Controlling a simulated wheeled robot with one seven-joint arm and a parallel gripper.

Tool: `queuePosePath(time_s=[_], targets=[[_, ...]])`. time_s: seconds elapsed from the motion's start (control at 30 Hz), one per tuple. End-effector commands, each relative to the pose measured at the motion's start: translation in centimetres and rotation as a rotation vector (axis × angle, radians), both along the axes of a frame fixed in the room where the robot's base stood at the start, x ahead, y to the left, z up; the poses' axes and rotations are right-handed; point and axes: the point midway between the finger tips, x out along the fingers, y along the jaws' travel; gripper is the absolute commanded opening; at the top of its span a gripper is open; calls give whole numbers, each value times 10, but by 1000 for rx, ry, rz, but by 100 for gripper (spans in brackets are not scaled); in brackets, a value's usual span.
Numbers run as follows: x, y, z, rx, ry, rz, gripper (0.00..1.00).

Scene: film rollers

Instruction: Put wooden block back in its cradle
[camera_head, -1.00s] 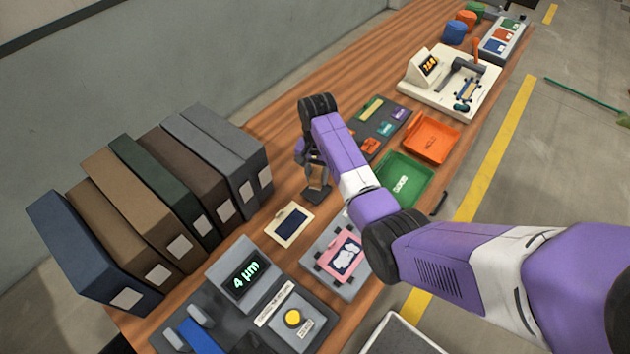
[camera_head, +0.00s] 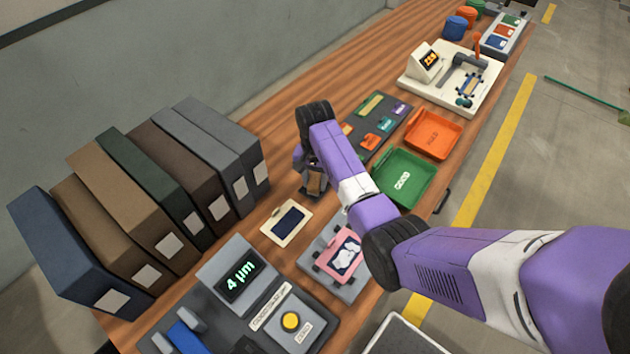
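The wooden block (camera_head: 315,184) is a small brown piece below my gripper, left of the purple forearm. My gripper (camera_head: 311,174) points down over the bench, right at the block. Its fingers are small and partly hidden, so I cannot tell whether they grip the block or stand open around it. A dark base, which looks like the cradle (camera_head: 304,192), shows just under the block. The gripper and block cover most of it. I cannot tell whether the block rests fully in it.
Upright binders (camera_head: 150,200) stand left of my gripper. A cream-framed dark panel (camera_head: 287,222) lies in front. A gauge display (camera_head: 240,275), a green tray (camera_head: 402,178), an orange tray (camera_head: 434,133) and a dark board (camera_head: 392,112) share the bench. Bare wood lies behind the gripper.

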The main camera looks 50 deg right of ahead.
Motion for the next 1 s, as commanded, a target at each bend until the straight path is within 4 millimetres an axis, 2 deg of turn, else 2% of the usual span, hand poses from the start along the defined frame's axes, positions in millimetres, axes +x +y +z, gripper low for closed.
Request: queuePosePath(time_s=[0.03, 0.07, 0.37, 0.5, 0.67, 1.0], targets=[[0, 0, 0, 0, 0, 0, 48], [0, 0, 0, 0, 0, 0, 54], [0, 0, 0, 1, 0, 0, 54], [1, 0, 8, 0, -1, 0, 54], [2, -1, 33, -2, -5, 1, 54], [1, -1, 100, -1, -3, 0, 54]])
